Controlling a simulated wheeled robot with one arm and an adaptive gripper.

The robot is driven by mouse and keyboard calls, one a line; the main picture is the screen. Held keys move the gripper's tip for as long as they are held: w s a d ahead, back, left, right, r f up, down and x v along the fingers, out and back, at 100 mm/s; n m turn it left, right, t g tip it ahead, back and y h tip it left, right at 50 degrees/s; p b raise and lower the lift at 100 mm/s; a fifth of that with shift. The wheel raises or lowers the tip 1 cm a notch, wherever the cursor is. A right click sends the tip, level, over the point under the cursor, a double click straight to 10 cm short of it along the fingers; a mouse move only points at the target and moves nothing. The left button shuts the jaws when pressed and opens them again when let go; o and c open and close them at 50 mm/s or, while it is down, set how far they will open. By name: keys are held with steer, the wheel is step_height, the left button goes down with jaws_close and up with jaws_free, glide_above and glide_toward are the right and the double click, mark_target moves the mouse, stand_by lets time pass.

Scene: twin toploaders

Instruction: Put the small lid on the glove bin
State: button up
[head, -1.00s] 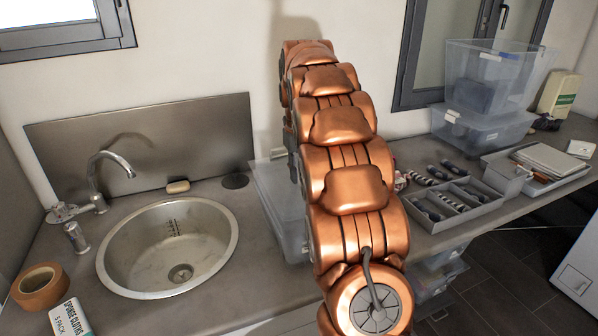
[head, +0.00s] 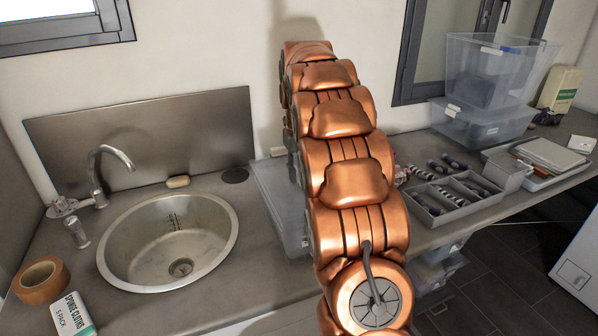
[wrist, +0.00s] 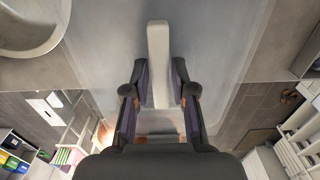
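A wide clear plastic bin or lid (head: 268,190) lies on the counter right of the sink, partly hidden by my copper arm; I cannot tell whether it is the small lid or the glove bin. In the wrist view a translucent pale surface (wrist: 105,45) fills the middle. A long white bar (wrist: 158,45) lies over it, between the two dark fingers of my gripper (wrist: 161,85). The fingers are close to both sides of the bar; whether they press on it is unclear.
The round sink (head: 170,240) and faucet (head: 95,175) are at left, with tape (head: 40,280) and a sponge-cloth pack (head: 72,315) in front.

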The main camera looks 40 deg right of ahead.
steer(key=shift+o, duration=1.2)
steer(key=shift+r+p, duration=0.35)
steer(key=shift+r, duration=0.4)
steer(key=shift+w+r+b, duration=0.1)
steer(key=shift+r+b, duration=0.5)
steer(key=shift+r, duration=0.3)
steer(key=shift+r+b, duration=0.35)
steer(key=shift+r, duration=2.15)
step_height(320, 180, up, 5)
steer(key=p, duration=0.5)
glide_above(299, 174)
